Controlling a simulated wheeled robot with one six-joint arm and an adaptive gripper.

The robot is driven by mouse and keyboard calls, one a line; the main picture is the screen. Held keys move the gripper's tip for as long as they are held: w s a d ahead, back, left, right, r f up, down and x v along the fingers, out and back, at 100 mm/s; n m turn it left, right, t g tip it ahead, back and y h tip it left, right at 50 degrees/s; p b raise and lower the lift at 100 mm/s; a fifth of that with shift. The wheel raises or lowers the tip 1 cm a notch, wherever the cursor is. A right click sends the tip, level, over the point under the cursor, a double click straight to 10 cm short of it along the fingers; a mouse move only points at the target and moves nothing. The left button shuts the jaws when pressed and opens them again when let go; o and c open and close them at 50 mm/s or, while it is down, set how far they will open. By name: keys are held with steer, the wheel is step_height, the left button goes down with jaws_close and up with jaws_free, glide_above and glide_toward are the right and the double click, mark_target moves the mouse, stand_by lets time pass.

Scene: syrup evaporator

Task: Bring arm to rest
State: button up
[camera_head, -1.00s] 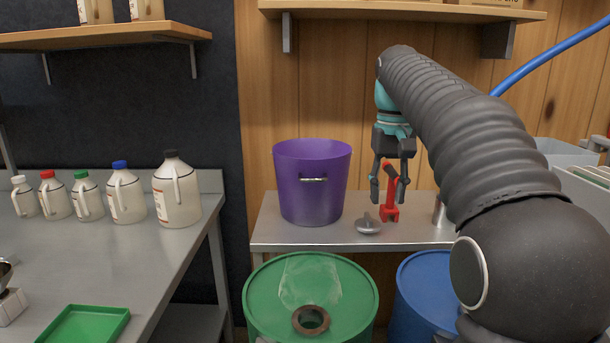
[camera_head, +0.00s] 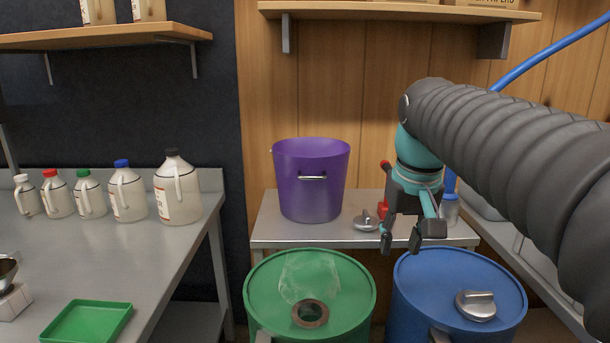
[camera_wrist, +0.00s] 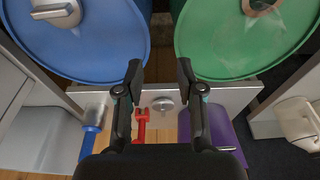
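My gripper (camera_head: 400,243) hangs pointing down in front of the small metal table, near the gap between the two drums. In the wrist view my gripper (camera_wrist: 159,72) shows its two fingers spread apart with nothing between them. My arm comes in from the right of the head view, covered in a grey ribbed sleeve. Part of the red tool (camera_head: 383,206) on the table is hidden behind the gripper; more of it shows in the wrist view (camera_wrist: 141,125).
A green drum (camera_head: 262,305) and a blue drum (camera_head: 418,280) stand below the gripper. A purple bucket (camera_head: 311,195) and a grey knobbed lid (camera_head: 366,222) sit on the metal table (camera_head: 283,232). A wooden shelf (camera_head: 400,11) is above. Several jugs (camera_head: 177,190) line the left bench.

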steer(key=s+f+t, duration=0.3)
steer(key=s+f, duration=1.2)
